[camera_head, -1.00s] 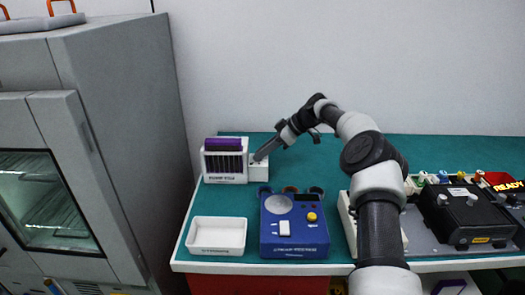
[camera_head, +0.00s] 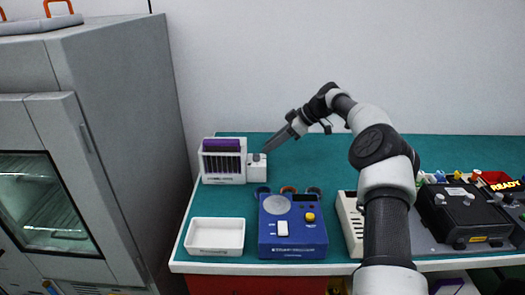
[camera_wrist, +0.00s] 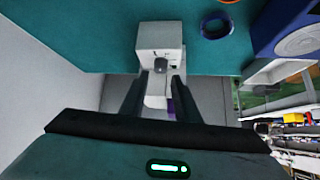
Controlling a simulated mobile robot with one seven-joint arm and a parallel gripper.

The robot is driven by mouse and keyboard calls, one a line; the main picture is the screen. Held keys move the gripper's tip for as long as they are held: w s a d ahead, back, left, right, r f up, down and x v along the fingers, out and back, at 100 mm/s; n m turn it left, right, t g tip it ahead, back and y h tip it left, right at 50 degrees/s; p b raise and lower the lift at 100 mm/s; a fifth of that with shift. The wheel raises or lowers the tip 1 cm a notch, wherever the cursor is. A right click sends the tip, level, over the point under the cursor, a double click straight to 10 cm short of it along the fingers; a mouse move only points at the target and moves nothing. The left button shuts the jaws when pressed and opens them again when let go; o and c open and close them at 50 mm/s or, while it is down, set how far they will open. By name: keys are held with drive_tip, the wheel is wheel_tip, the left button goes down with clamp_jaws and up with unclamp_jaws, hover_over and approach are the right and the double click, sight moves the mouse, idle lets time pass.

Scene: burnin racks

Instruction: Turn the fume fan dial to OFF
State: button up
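The dial is a small dark grey knob (camera_head: 256,157) on a white box (camera_head: 258,172), right beside a slotted white unit with a purple top (camera_head: 222,145). In the wrist view the knob (camera_wrist: 160,65) stands on the face of the white box (camera_wrist: 160,38), with small dark marks beside it. The dial's setting is too small to read. My gripper (camera_wrist: 159,80) is open, with a dark finger on either side and a clear gap between them. The knob shows just beyond the fingertips, in line with the gap. In the head view my gripper (camera_head: 268,149) is up and right of the knob, apparently apart from it.
A white tray (camera_head: 215,251) and a blue device (camera_head: 293,246) stand at the front of the green bench (camera_head: 300,160). Several round rings lie behind the device. A grey cabinet (camera_head: 120,130) stands left. Black equipment (camera_head: 465,218) is at right.

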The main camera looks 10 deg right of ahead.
sight(257, 155)
drive_tip(key=p+v, duration=0.1)
drive_tip(key=v, duration=1.1)
drive_tip(key=shift+p, duration=0.4)
drive_tip(key=s+a+r+m+t+h+p, duration=0.1)
drive_tip(key=a+r+m+h+p, duration=0.1)
drive_tip(key=a+m+h+p, duration=0.25)
drive_tip(key=s+a+r+m+h+p, duration=0.2)
drive_tip(key=a+m+h+p, duration=0.15)
drive_tip(key=a+p, duration=0.2)
drive_tip(key=shift+m+y, duration=0.4)
drive_tip(key=shift+y, duration=0.1)
drive_tip(key=x, duration=1.1)
drive_tip(key=p+x, duration=0.1)
drive_tip(key=x, duration=0.5)
drive_tip(key=shift+w+a+f, duration=0.15)
drive_tip(key=shift+w+a, duration=0.25)
drive_tip(key=shift+w, duration=0.1)
drive_tip(key=shift+c, duration=0.2)
clamp_jaws()
